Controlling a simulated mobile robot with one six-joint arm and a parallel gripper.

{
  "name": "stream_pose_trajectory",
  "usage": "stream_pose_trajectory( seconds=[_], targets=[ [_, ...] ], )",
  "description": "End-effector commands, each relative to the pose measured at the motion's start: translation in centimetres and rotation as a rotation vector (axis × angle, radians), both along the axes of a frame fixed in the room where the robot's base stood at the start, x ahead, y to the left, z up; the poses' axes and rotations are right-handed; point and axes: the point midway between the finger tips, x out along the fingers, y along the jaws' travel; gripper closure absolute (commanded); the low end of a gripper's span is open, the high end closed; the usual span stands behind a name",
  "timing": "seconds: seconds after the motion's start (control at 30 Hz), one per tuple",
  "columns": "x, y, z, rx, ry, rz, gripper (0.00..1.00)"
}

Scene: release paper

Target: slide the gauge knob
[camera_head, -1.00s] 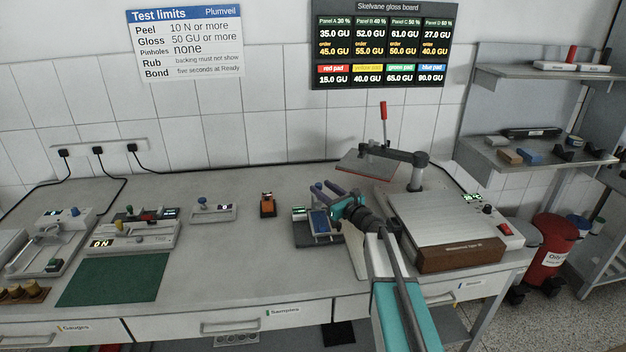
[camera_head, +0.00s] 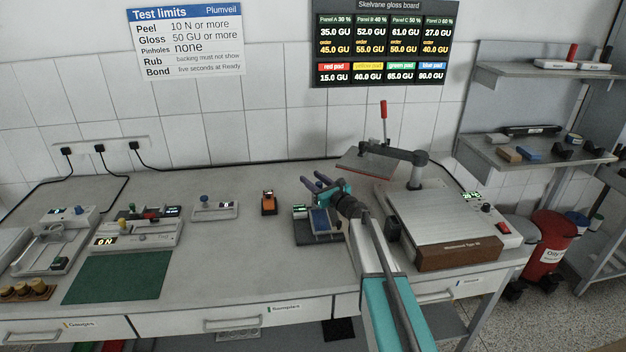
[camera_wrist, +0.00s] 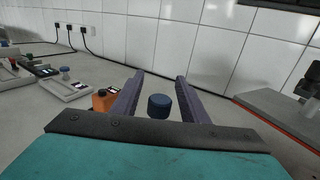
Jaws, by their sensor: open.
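My gripper (camera_head: 314,184) is open and empty, its purple fingers above the back of a dark stand with a blue panel (camera_head: 320,222). In the wrist view, a dark blue round knob (camera_wrist: 159,105) shows in the gap between the open fingers (camera_wrist: 156,92); I cannot tell how far beyond them it is. A small white gauge (camera_head: 215,211) with a blue knob (camera_head: 204,199) stands to the left, and shows in the wrist view (camera_wrist: 66,90). A grey gauge (camera_head: 135,240) reading 0 N has a yellow knob. I cannot tell which knob the task names.
An orange device (camera_head: 268,203) stands between the white gauge and the dark stand. A heated press (camera_head: 440,218) with a swing arm fills the right. A green mat (camera_head: 118,277) lies at the front left. The bench front in the middle is clear.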

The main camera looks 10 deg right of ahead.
Motion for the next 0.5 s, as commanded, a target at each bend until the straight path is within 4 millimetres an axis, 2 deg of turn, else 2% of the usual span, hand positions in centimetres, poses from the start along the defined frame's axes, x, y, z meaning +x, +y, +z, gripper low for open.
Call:
stream_pose_trajectory(
  seconds=[0.17, 0.27, 0.4, 0.43, 0.5],
  targets=[
    [-0.01, -0.04, -0.01, 0.0, 0.0, 0.0, 0.6],
    [-0.02, -0.07, 0.0, 0.0, 0.0, -0.001, 0.73],
    [-0.02, -0.09, 0.01, 0.0, 0.0, -0.001, 0.97],
    [-0.02, -0.09, 0.01, 0.0, 0.0, -0.001, 1.0],
    [-0.02, -0.1, 0.01, 0.0, 0.0, -0.001, 1.0]
  ],
)
